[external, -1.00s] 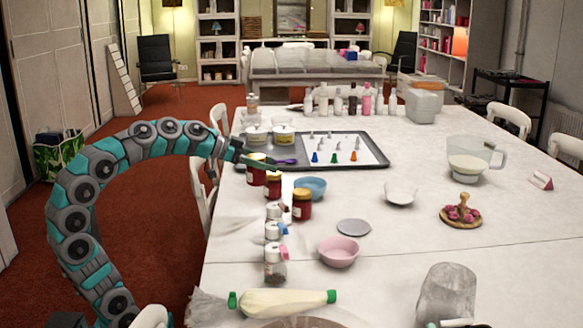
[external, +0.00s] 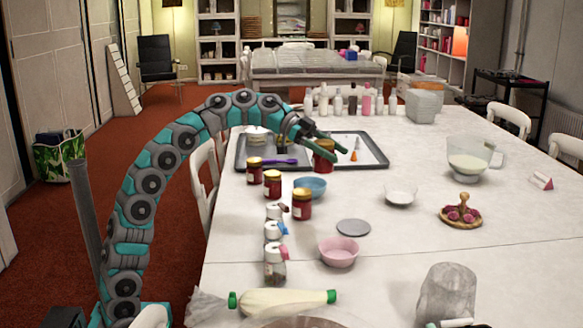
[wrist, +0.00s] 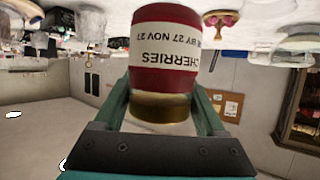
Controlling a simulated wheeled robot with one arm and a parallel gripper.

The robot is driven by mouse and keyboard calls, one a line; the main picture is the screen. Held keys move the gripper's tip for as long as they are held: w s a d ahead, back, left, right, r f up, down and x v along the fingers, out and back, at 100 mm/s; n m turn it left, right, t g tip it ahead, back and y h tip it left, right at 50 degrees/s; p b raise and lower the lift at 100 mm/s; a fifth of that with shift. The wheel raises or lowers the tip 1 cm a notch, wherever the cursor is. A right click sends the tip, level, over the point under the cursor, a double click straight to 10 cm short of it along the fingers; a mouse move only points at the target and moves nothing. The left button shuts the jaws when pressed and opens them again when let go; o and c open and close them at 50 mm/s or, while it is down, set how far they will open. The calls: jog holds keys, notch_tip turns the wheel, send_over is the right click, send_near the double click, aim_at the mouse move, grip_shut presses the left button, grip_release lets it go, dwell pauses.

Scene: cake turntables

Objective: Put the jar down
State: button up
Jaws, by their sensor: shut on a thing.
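My gripper (external: 318,142) is shut on a red jar of cherries (external: 323,158) with a white label and gold lid. In the external view the held jar shows in front of the grey baking tray (external: 377,164); I cannot tell how far it is above the tray or table. In the wrist view the jar (wrist: 163,85) sits between both fingers (wrist: 160,115), near its lid, its label reading upside down. Three similar jars stand on the table to the left and nearer: one (external: 255,171), another (external: 272,185) and a third (external: 302,205).
A blue bowl (external: 311,187) stands just below the held jar in the picture. The tray holds piping tips (external: 354,155) and a purple-handled tool (external: 278,162). A white bowl (external: 400,194) stands to the right. The white table (external: 440,250) has clear patches.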

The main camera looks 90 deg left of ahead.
jog(key=w+d+f+m+g+h+p, duration=0.25)
jog(key=w+d+f+m, duration=0.2)
jog(key=w, duration=0.25)
jog(key=g+h+b, duration=0.1)
jog(key=b, duration=0.5)
send_over(361, 230)
notch_tip(361, 230, down, 10)
jog(key=shift+f, duration=0.2)
jog(key=shift+f, duration=0.2)
jog(key=o, duration=1.5)
jog(key=shift+o, duration=0.2)
jog(key=shift+r, duration=0.2)
jog(key=shift+r+p, duration=0.15)
jog(key=shift+p, duration=0.15)
jog(key=v, duration=1.2)
jog(key=shift+f, duration=0.2)
